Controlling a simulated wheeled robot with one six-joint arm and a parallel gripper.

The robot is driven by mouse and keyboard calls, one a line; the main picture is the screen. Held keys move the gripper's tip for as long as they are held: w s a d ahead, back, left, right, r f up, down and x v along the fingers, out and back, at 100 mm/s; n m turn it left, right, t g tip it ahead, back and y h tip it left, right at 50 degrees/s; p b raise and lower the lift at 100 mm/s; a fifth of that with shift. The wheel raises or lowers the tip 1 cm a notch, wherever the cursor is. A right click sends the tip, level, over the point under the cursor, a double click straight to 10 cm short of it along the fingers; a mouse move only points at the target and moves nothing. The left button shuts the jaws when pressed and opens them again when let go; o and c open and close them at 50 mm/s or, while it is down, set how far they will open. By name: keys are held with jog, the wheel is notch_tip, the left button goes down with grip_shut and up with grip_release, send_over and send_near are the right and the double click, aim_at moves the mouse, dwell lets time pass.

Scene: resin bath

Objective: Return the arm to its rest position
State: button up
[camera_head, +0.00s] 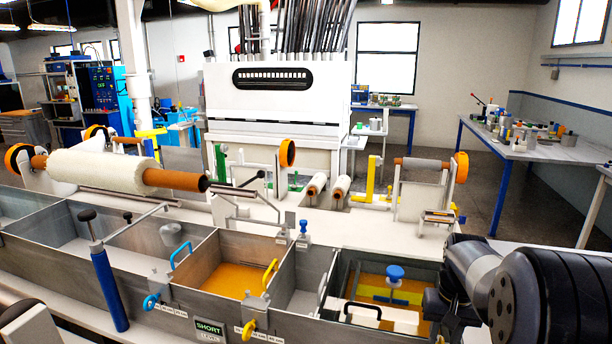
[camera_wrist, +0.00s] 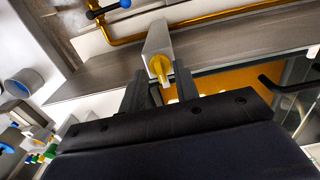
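My arm comes in from the right in the head view, with its grey and black links filling the lower right corner. My gripper (camera_head: 437,305) is a dark shape at the right end of the bath, partly hidden by the arm. In the wrist view my gripper (camera_wrist: 160,84) shows two dark fingers spread apart with a gap between them. It is open and I see nothing held. A grey block with a yellow knob (camera_wrist: 160,66) shows just past the fingertips, in line with the gap. I cannot tell whether the fingers touch it.
The metal bath (camera_head: 313,328) with several compartments runs across the front. A white roll (camera_head: 100,172) on an orange core lies above its left part. A blue post (camera_head: 108,285) stands in front. A blue knob (camera_head: 395,272) rises from the right compartment. A worktable (camera_head: 545,145) stands at back right.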

jog(key=shift+f+n, duration=0.3)
jog(key=shift+f, duration=0.1)
jog(key=n+b, duration=0.1)
jog(key=n, duration=0.3)
jog(key=shift+n, duration=0.3)
jog(key=n, duration=0.3)
jog(key=shift+n+b, duration=0.35)
jog(key=shift+n, duration=0.05)
jog(key=n+b, duration=0.1)
jog(key=n, duration=0.2)
jog(key=shift+n, duration=0.4)
jog(key=n+b, duration=0.1)
jog(key=n, duration=0.3)
jog(key=shift+n, duration=0.3)
jog(key=shift+r, duration=1.95)
